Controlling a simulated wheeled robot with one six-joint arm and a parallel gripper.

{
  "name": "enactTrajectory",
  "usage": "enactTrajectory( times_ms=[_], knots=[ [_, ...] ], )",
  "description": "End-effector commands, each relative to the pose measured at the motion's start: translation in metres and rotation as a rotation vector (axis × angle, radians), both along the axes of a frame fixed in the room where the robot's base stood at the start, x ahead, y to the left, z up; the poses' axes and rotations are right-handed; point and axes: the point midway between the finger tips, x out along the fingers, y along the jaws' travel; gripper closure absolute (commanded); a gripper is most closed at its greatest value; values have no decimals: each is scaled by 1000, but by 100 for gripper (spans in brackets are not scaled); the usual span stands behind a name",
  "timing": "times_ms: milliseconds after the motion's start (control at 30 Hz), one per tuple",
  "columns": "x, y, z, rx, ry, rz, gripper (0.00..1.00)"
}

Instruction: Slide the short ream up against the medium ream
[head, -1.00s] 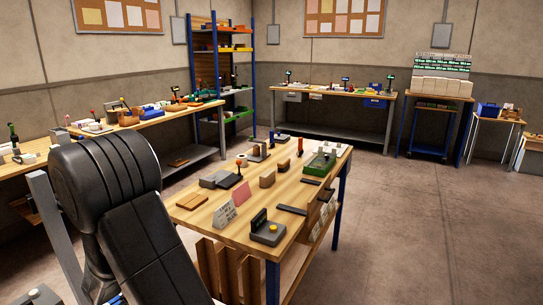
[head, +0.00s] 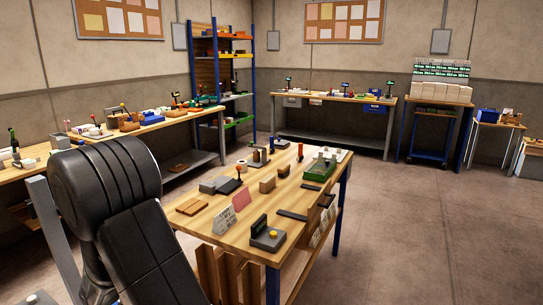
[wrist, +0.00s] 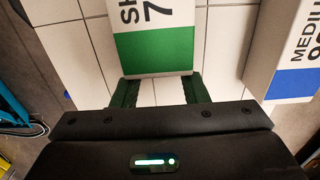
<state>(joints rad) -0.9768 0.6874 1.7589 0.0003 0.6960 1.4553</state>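The short ream (wrist: 155,35) is a white pack with a green band and the letters "SH" and a 7. It lies at the top middle of the wrist view, its far end cut off. The medium ream (wrist: 290,50), white with a blue band, is at the right edge, partly out of frame. A gap of pale surface separates the two. My gripper (wrist: 160,79) is open. Its two dark green fingers reach the near, green end of the short ream, about as far apart as the ream is wide. I cannot tell whether they touch it. Neither ream can be made out in the head view.
Both reams lie over a white surface (wrist: 85,65) crossed by dark lines. A blue object (wrist: 12,95) shows at the left edge. In the head view, a cluttered wooden table (head: 225,240) stands ahead; open floor (head: 420,230) lies to its right.

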Motion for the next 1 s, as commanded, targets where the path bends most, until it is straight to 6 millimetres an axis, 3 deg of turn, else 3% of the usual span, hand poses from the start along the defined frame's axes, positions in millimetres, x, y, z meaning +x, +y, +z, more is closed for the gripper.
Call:
enactTrajectory(
  times_ms=[267, 1000],
  knots=[
    [0, 0, 3, 1, 0, 1, 60],
    [4, -2, 41, 1, 0, -1, 60]
  ],
)
